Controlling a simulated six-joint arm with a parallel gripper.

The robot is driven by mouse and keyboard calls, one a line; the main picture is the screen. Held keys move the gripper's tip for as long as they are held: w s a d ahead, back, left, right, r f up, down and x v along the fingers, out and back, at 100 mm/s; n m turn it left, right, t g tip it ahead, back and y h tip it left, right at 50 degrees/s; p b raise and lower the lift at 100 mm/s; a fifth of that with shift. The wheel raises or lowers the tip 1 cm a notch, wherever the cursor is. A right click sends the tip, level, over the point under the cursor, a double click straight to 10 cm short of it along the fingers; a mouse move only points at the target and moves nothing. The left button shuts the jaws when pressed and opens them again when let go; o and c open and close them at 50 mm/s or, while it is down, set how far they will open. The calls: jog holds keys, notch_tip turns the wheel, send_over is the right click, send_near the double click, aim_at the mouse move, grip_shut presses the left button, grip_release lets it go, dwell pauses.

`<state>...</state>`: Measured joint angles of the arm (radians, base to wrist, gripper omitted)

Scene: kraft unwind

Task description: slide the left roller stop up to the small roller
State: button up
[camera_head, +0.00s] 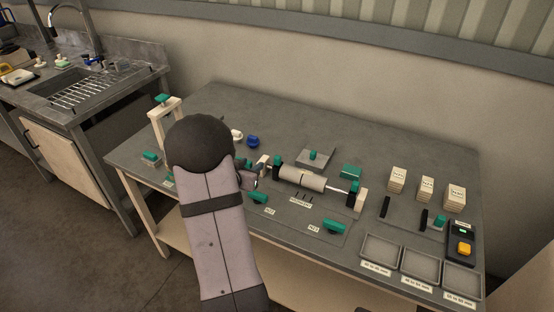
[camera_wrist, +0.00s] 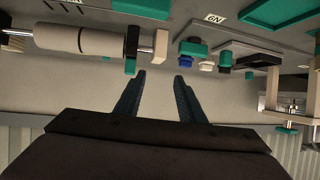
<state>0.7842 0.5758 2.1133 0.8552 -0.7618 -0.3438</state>
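A pale roller (camera_head: 302,178) sits on a metal shaft across the middle of the table. It also shows at upper left in the wrist view (camera_wrist: 80,39). The left roller stop (camera_head: 277,165), black with a green part, is on the shaft at the roller's left end. In the wrist view this stop (camera_wrist: 131,42) is close beside the roller's end; I cannot tell whether they touch. The right stop (camera_head: 354,189) stands near the shaft's other end, apart from the roller. My gripper (camera_wrist: 160,75) is open and empty, its fingertips short of the stop. In the head view my arm partly hides it.
A pale shaft support (camera_wrist: 160,46) stands just beyond the left stop. Green-handled pieces (camera_head: 334,227) lie in front of the roller. Grey trays (camera_head: 379,250), pale stacks (camera_head: 397,179) and a control box with an orange button (camera_head: 464,248) are at right. A white frame (camera_head: 158,122) stands at left.

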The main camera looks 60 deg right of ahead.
aim_at(276, 158)
jog(key=shift+s+d+f+m+g+h+p, duration=0.35)
jog(key=shift+s+d, duration=0.45)
jog(key=shift+d, duration=0.85)
jog(key=shift+s+d+f+m+g+h+p, duration=0.1)
jog(key=shift+s+d+f+g, duration=0.4)
jog(key=shift+d, duration=1.1)
jog(key=shift+s+d+f+m+g+h+p, duration=0.15)
jog(key=shift+s+d+f+m+p, duration=0.2)
jog(key=shift+s+d, duration=1)
jog(key=shift+w+d, duration=0.3)
grip_shut()
jog(key=shift+s+f, duration=0.1)
